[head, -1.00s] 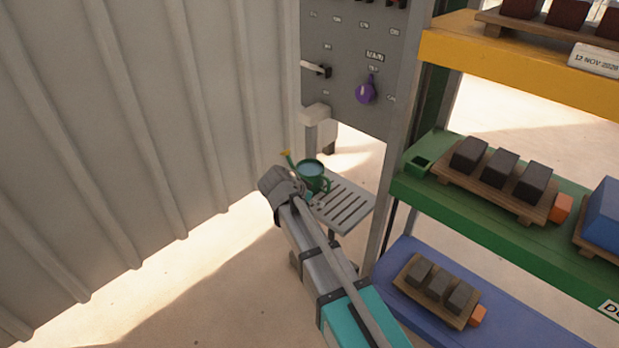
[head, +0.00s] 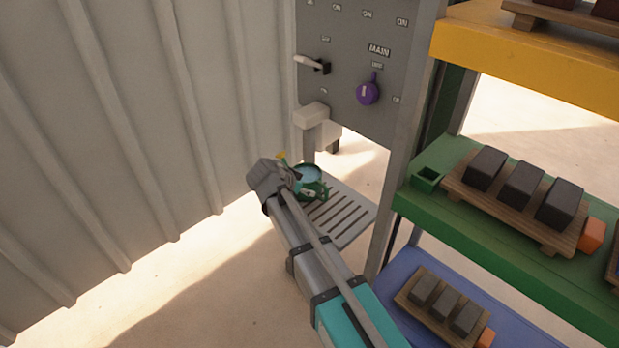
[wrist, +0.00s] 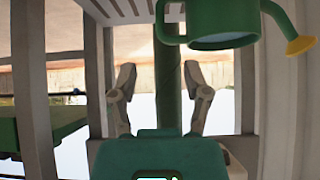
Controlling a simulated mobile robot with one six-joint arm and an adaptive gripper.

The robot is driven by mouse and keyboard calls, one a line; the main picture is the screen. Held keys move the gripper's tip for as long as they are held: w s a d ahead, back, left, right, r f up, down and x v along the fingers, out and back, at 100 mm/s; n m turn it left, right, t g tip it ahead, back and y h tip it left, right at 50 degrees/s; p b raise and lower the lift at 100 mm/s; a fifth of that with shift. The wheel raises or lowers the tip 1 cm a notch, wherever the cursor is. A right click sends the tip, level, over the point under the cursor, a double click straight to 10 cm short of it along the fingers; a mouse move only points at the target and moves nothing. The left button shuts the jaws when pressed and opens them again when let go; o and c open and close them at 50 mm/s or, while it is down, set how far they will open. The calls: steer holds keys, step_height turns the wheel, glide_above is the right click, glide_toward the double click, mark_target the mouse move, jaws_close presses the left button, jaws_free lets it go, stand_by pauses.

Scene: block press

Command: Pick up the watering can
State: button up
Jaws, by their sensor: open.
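The green watering can (head: 309,173) has a yellow rose on its spout and what looks like water inside. It rests on a grey slatted shelf (head: 345,212) below the control panel. My gripper is right beside the can in the head view, where my wrist and arm partly cover the can and the fingers are hard to make out. In the wrist view, the can (wrist: 212,20) appears upside down at the top, with its handle at left and spout at right. My gripper (wrist: 162,98) is open, its two fingers apart, with no can between them.
A grey panel (head: 345,60) with a purple knob (head: 367,92) and a lever stands behind the shelf. A corrugated wall (head: 110,120) is close on the left. Racks with dark blocks on wooden pallets, including a green tier (head: 480,225), stand on the right.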

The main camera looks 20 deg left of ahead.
mark_target(326, 193)
steer(key=shift+w, duration=0.15)
steer(key=b+x, duration=0.5)
steer(key=x, duration=0.2)
steer(key=shift+f, duration=0.15)
steer(key=shift+w+d+f+b, duration=0.2)
steer(key=shift+w+f+b, duration=0.25)
steer(key=shift+b, duration=0.1)
stand_by(0.4)
steer(key=shift+b+x, duration=0.8)
steer(key=shift+x, duration=0.2)
steer(key=shift+b+x, duration=1)
steer(key=shift+x, duration=0.6)
steer(key=shift+r, duration=0.1)
jaws_close()
